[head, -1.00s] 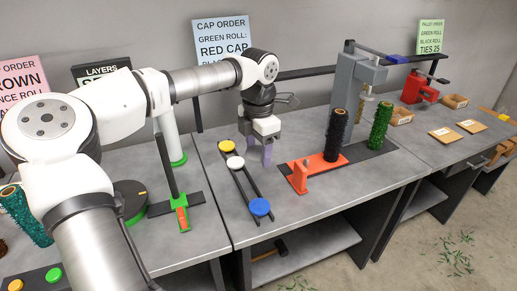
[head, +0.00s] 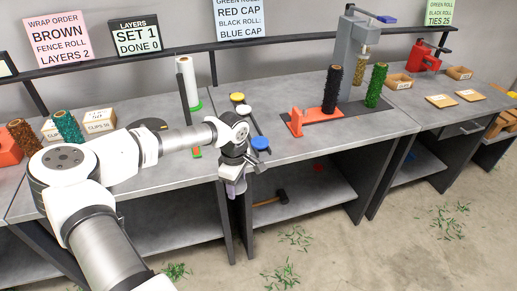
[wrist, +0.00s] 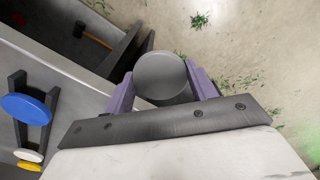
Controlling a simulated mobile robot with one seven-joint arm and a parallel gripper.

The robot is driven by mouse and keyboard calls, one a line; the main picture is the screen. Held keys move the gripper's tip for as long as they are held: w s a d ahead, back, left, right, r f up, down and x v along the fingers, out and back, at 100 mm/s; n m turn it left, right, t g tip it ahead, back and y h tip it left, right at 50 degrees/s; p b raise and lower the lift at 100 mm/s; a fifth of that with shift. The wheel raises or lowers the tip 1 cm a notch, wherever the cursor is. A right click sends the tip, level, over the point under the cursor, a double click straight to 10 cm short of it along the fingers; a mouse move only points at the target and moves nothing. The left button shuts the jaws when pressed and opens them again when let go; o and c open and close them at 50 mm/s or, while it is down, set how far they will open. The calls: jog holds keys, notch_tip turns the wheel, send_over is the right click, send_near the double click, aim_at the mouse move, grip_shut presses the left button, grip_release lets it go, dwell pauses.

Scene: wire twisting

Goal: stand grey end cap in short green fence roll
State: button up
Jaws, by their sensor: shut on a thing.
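My gripper (head: 236,187) hangs in front of the bench edge, over the lower shelf and floor. In the wrist view its two purple fingers (wrist: 160,93) are shut on a round grey end cap (wrist: 160,73), its flat face towards the camera. In the head view the cap cannot be made out clearly. A green fence roll (head: 376,86) stands upright on the dark strip on the bench, right of the black roll (head: 332,89) and well away from my gripper. The top of the green roll is too small to read.
A cap rack holds yellow (head: 237,97), white (head: 244,109) and blue (head: 261,143) caps near the bench edge. An orange fixture (head: 296,122) stands left of the black roll, a grey press (head: 350,55) behind. A teal roll (head: 68,126) is at left.

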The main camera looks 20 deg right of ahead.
jog(key=s+a+f+m, duration=0.1)
jog(key=a+f+m, duration=0.2)
jog(key=f, duration=0.4)
jog(key=s+a+f+m, duration=0.1)
jog(key=f+m, duration=0.3)
jog(key=f, duration=0.4)
jog(key=s+a+f+m+b, duration=0.1)
jog(key=a+f+m, duration=0.2)
jog(key=f, duration=0.4)
jog(key=shift+s+a+f+m, duration=0.2)
jog(key=shift+s+a+m, duration=0.1)
jog(key=shift+a, duration=0.5)
